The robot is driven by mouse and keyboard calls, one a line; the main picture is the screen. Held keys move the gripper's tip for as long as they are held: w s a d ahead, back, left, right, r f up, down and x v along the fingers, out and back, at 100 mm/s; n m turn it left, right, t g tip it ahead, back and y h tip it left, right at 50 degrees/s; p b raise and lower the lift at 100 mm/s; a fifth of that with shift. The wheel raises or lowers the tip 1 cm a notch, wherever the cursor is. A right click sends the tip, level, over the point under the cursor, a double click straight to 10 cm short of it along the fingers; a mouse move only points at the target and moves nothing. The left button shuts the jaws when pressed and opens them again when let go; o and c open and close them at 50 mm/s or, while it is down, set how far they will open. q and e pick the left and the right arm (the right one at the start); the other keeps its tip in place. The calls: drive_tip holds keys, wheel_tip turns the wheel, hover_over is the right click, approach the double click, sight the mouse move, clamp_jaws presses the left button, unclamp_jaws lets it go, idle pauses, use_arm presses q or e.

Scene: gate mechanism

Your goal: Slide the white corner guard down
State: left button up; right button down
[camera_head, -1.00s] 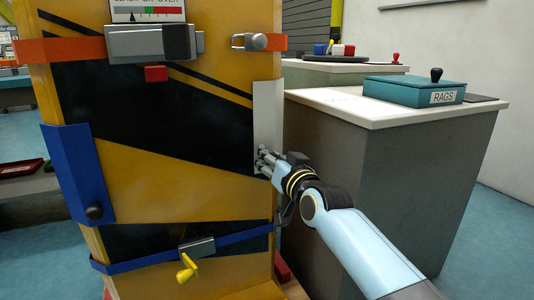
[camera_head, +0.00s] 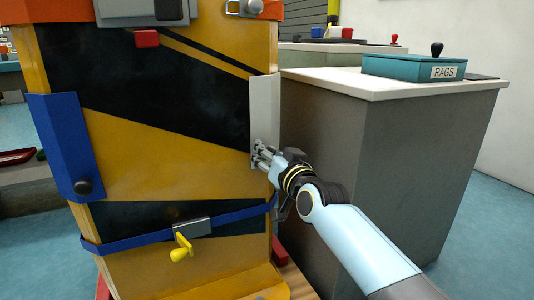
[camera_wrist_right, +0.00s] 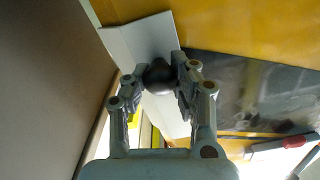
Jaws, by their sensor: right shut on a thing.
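The white corner guard (camera_head: 264,108) sits on the right edge of the yellow and black crate-like body, upright, in the head view. My right gripper (camera_head: 259,154) is at its lower end. In the right wrist view the white guard (camera_wrist_right: 143,40) lies behind the fingers, and my right gripper (camera_wrist_right: 160,80) is shut on a dark round knob (camera_wrist_right: 159,74) on the guard. The knob is hidden by the fingers in the head view. My left gripper is not in view.
A blue strap (camera_head: 140,246) with a buckle and yellow handle (camera_head: 181,249) crosses below the guard. A blue corner guard (camera_head: 68,150) with a dark knob is on the left edge. A grey cabinet (camera_head: 400,170) stands close behind my right arm.

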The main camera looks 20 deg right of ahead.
drive_tip(key=c, duration=1.3)
unclamp_jaws()
drive_tip(key=shift+s+f, duration=0.15)
drive_tip(key=shift+f, duration=0.25)
drive_tip(key=o, duration=0.3)
drive_tip(key=shift+r, duration=0.15)
drive_tip(key=s, duration=1.2)
drive_tip(key=shift+d, duration=0.2)
